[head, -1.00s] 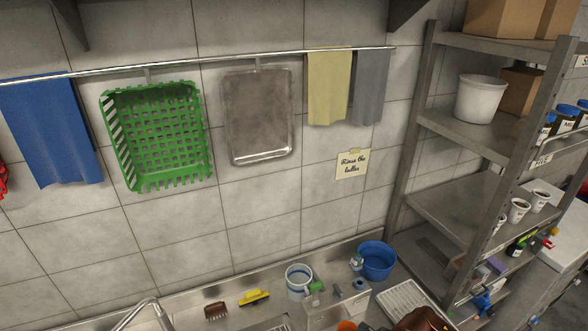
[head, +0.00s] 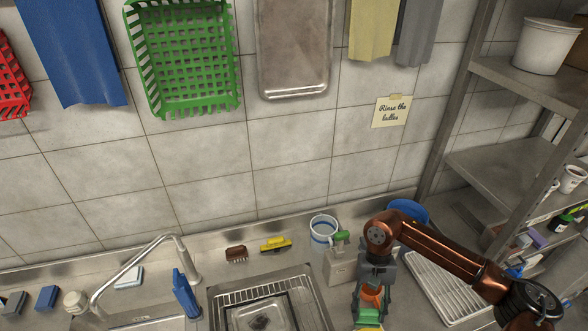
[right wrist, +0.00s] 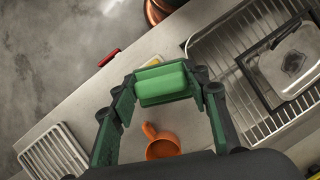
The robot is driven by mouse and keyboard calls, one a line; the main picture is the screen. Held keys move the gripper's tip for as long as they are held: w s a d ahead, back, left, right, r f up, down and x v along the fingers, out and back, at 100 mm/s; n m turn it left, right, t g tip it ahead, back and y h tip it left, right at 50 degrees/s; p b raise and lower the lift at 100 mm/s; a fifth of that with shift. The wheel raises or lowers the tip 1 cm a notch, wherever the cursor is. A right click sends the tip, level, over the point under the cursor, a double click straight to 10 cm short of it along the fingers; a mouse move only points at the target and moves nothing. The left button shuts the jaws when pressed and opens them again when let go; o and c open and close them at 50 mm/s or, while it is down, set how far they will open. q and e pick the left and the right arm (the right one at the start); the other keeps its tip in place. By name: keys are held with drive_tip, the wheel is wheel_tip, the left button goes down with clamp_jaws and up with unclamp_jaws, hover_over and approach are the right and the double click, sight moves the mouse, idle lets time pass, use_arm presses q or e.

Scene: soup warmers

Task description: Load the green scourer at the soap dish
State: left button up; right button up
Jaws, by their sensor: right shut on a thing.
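My right gripper (head: 368,305) is above the counter right of the sink, near the bottom edge of the head view. It is shut on the green scourer (head: 368,316); in the right wrist view the green scourer (right wrist: 165,83) is a green block between the two fingers (right wrist: 163,88). A pale flat item (head: 128,277) lies behind the faucet at the left; it may be the soap dish, but I cannot tell. My left gripper is not in view.
The sink (head: 262,306) holds a wire rack. Behind it lie a brown brush (head: 237,254) and a yellow brush (head: 275,244). A white-blue bucket (head: 322,232) and a blue basin (head: 408,211) stand right. An orange ladle (right wrist: 160,146) lies under my gripper. A faucet (head: 140,262) stands left.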

sight(377, 317)
drive_tip(key=shift+d+r+n, duration=0.15)
drive_tip(key=shift+r+n, duration=0.2)
drive_tip(key=shift+n, duration=0.25)
drive_tip(key=m+p, duration=0.1)
drive_tip(key=p, duration=0.2)
drive_tip(key=m+y+p, duration=0.1)
drive_tip(key=m+p, duration=0.1)
drive_tip(key=p, duration=0.1)
drive_tip(key=shift+f+m+t, duration=0.3)
drive_tip(key=m+p, duration=0.1)
drive_tip(key=p, duration=0.1)
drive_tip(key=d+f+m+y+p, duration=0.1)
drive_tip(key=m+p, duration=0.1)
drive_tip(key=d+f+m+p, duration=0.1)
drive_tip(key=m+p, duration=0.1)
drive_tip(key=shift+s+d+f+t+y, duration=0.25)
drive_tip(key=shift+s+t+y, duration=0.1)
drive_tip(key=shift+t+y, duration=0.05)
drive_tip(key=shift+d+f+m, duration=0.2)
drive_tip(key=shift+m, duration=0.1)
drive_tip(key=shift+s+d+f+m+p, duration=0.15)
drive_tip(key=shift+d+f+m+p, duration=0.1)
drive_tip(key=shift+f+m+p, duration=0.15)
drive_tip(key=shift+f+b, duration=0.65)
drive_tip(key=shift+f, duration=2.3)
drive_tip(key=shift+f+b, duration=0.5)
drive_tip(key=shift+b, duration=0.1)
drive_tip(key=shift+s+f+b, duration=0.1)
drive_tip(key=shift+f+b, duration=0.1)
drive_tip(key=shift+b, duration=0.35)
